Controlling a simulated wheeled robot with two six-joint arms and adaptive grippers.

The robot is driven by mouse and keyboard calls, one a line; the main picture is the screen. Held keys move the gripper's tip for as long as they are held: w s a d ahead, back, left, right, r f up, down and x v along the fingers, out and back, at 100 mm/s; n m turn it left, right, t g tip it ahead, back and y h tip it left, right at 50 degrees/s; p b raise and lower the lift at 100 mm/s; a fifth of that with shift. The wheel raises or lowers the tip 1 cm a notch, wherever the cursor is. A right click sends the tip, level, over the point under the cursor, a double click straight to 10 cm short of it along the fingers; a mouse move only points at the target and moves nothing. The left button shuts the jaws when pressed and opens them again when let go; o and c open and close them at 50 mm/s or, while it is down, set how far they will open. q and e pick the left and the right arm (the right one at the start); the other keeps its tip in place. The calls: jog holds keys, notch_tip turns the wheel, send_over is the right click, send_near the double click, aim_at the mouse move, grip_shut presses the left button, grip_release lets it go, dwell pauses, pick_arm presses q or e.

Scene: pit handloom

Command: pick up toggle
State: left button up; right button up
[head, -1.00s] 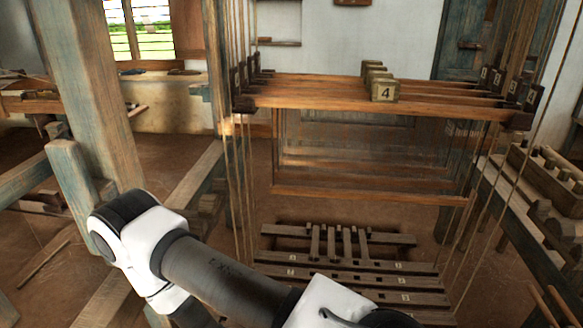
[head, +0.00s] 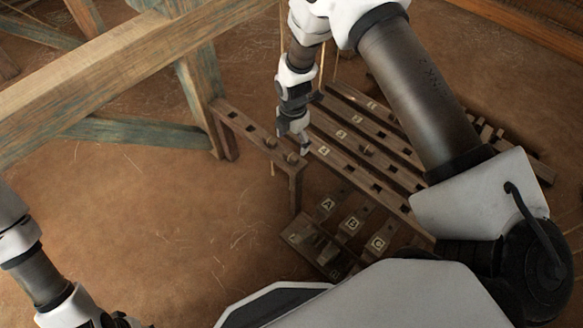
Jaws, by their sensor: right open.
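Small round-topped wooden pegs, which look like the toggles, stand in a low wooden rack (head: 240,121) with dark holes. One toggle (head: 292,158) is near the rack's right end; another (head: 270,142) is just left of it. My right gripper (head: 304,150) reaches down from above, open, its tips close to the right-end toggle, on its right side. I cannot tell whether they touch it. I see nothing held between the fingers. My left arm is at the lower left; its fingers are not visible at the bottom edge.
Numbered treadle bars (head: 342,160) with holes lie right of the rack, close to the gripper. Lettered pedals, including A (head: 328,204), B and C, sit below them. A thick loom beam (head: 110,75) crosses the upper left. The earth floor (head: 130,220) at left is clear.

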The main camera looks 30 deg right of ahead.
aim_at(291, 155)
jog(key=shift+w+f, duration=0.2)
jog(key=shift+f, duration=0.3)
jog(key=f+b, duration=0.1)
jog(key=f, duration=0.2)
jog(key=f+b, duration=0.1)
jog(key=f, duration=0.2)
jog(key=shift+a+f+b, duration=0.2)
jog(key=shift+f+b, duration=0.15)
jog(key=shift+r, duration=0.1)
jog(key=shift+s, duration=0.1)
jog(key=c, duration=1.1)
